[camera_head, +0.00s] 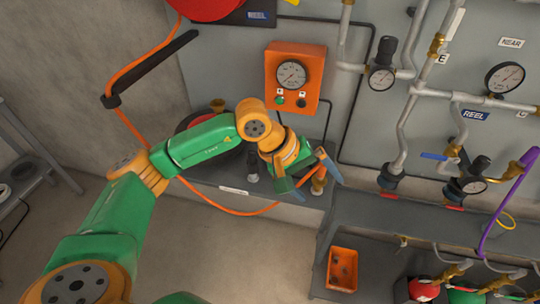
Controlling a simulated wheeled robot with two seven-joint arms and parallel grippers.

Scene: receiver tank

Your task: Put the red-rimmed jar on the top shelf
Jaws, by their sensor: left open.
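My left arm reaches in from the left, and its left gripper (308,180) is open. Its two blue-grey fingers are spread in front of the grey ledge (225,196) under the wall panel. A small brass fitting (319,182) shows close to the fingertips; I cannot tell whether they touch it. I see nothing held between the fingers. I cannot make out a red-rimmed jar anywhere in this view. My right gripper is not in view.
An orange gauge box (295,72) hangs on the wall above the gripper. Pipes, gauges and valves fill the right side, with a purple hose (508,200). An orange bin (342,269) stands low. A grey rack (22,165) is at the left edge. An orange hose (243,213) hangs below the ledge.

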